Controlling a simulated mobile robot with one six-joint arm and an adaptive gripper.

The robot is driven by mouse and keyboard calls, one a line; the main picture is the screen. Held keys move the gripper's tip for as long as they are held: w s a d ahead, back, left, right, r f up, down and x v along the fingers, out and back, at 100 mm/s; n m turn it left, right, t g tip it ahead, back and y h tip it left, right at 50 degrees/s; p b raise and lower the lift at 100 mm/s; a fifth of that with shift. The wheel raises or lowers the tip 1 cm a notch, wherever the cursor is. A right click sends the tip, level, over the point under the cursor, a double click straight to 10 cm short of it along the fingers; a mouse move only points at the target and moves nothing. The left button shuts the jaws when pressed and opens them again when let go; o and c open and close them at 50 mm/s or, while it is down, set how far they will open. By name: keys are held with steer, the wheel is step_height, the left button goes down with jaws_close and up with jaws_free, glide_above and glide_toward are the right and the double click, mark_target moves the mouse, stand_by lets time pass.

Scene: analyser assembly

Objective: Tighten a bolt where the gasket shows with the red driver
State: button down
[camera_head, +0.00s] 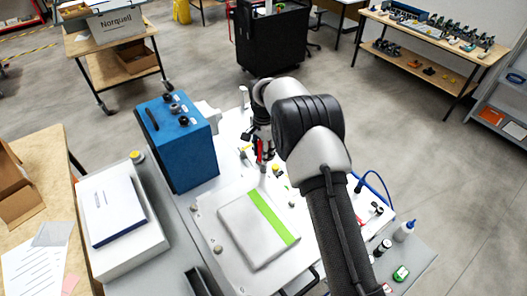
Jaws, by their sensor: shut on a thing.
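My gripper (264,145) is beyond my arm's bend, in the middle of the view, pointing down over the white work surface. It is shut on the red driver (260,151), which hangs roughly upright with its lower end near small parts on the surface. The blue analyser housing (182,150), with black knobs on top, stands to the left of the gripper. The bolts and the gasket are too small or hidden to make out here. I cannot tell whether the driver touches a bolt.
A white and grey case with a green stripe (245,232) lies in front of the gripper. A white box (150,240) is at left. A bottle with a blue cap (403,231) stands at right. My arm covers part of the work surface.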

steer(key=shift+f+b, duration=0.45)
steer(key=shift+f, duration=0.25)
steer(key=c, duration=1.8)
jaws_free()
jaws_close()
steer(key=m+b, duration=0.1)
steer(key=m, duration=1.6)
steer(key=shift+m+b, duration=0.3)
steer(key=o, duration=0.5)
jaws_free()
steer(key=shift+m, duration=0.3)
